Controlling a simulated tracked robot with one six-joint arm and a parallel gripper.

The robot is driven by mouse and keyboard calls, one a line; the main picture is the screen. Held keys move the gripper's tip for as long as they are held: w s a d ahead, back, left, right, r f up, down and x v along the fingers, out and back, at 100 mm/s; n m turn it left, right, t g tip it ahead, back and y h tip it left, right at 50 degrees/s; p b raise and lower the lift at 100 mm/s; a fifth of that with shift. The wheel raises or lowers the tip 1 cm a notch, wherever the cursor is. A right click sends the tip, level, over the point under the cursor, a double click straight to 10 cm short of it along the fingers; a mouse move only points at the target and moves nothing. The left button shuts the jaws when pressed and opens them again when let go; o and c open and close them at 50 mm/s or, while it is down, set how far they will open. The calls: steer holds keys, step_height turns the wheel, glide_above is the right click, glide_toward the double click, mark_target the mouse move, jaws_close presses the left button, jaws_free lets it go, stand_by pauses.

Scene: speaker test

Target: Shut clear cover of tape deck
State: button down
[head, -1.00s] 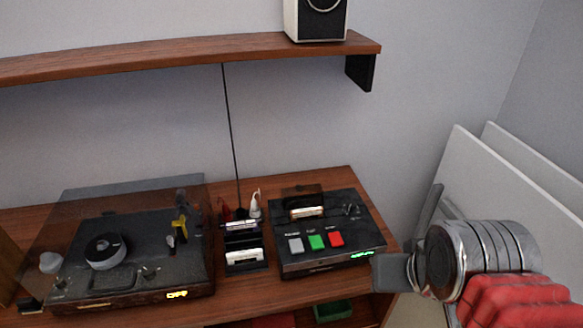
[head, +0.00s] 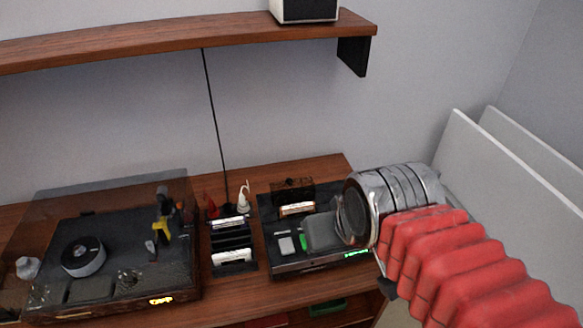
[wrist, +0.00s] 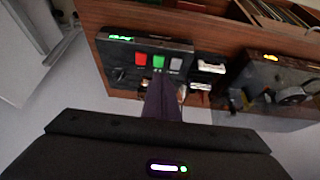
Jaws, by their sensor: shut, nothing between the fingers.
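The tape deck (head: 275,262) is a black box with grey, green and red buttons, on the right part of the wooden desk. Its smoky clear cover (head: 292,188) stands raised at the back, with a pale cassette (head: 296,209) in front of it. My gripper (head: 318,232) is shut and empty, over the right of the deck. It hides the red button and part of the green one in the head view. In the wrist view the deck (wrist: 120,55) appears upside down, and my shut fingers (wrist: 163,85) reach toward the cassette area, hiding most of the cover.
A turntable (head: 110,285) under a clear lid stands at the left. A rack of cassettes (head: 232,245) is between it and the deck. A shelf (head: 180,38) with a speaker (head: 305,10) hangs above. White panels (head: 500,180) lean at the right.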

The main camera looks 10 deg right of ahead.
steer(key=shift+w, duration=0.1)
steer(key=w+r+g, duration=0.2)
steer(key=w+r, duration=0.2)
steer(key=w, duration=1.4)
steer(key=w+d+f+g, duration=0.1)
steer(key=w+f, duration=0.2)
steer(key=w, duration=0.5)
steer(key=w+d+f, duration=0.1)
steer(key=w+f, duration=0.3)
steer(key=w, duration=0.5)
steer(key=shift+g, duration=0.4)
steer(key=shift+f, duration=0.1)
